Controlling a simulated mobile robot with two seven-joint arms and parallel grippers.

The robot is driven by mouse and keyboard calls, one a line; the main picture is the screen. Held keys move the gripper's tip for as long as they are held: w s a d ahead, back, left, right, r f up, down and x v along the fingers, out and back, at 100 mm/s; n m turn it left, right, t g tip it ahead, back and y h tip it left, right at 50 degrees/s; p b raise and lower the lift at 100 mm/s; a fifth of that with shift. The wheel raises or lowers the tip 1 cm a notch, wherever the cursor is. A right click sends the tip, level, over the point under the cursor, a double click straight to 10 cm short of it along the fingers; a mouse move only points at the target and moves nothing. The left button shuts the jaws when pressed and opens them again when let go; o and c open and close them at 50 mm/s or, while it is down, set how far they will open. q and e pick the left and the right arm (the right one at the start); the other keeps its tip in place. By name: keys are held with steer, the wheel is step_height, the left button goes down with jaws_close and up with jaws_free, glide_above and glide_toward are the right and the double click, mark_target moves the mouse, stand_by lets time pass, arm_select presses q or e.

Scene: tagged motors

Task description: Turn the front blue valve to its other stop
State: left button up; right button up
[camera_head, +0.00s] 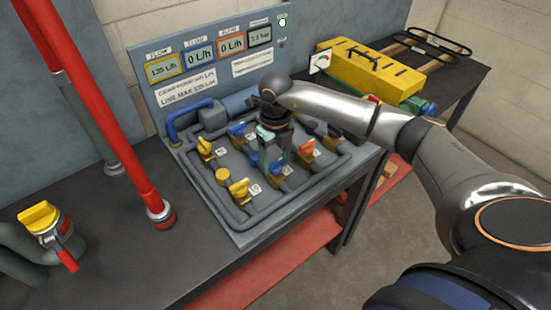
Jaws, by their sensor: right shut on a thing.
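The front blue valve (277,166) sits on the grey pipe panel, low in the middle group of valves. My right gripper (275,160) reaches down over it from above, its greenish fingers shut on the blue handle. The fingers and wrist cover part of the valve, so the exact angle of its handle is hard to tell. Another blue valve (236,129) stands further back on the panel, clear of the gripper. My left gripper is not in view.
Yellow valves (239,188) stand left of the gripper and an orange valve (306,147) close to its right. Pipes frame the panel. A red pipe (110,130) rises at left; dark bench space lies in front.

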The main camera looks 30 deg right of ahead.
mark_target(275, 162)
steer(key=o, duration=1.4)
steer(key=shift+c, duration=0.2)
steer(key=shift+r, duration=0.1)
step_height(275, 162, up, 12)
steer(key=b, duration=0.1)
steer(key=shift+r, duration=0.2)
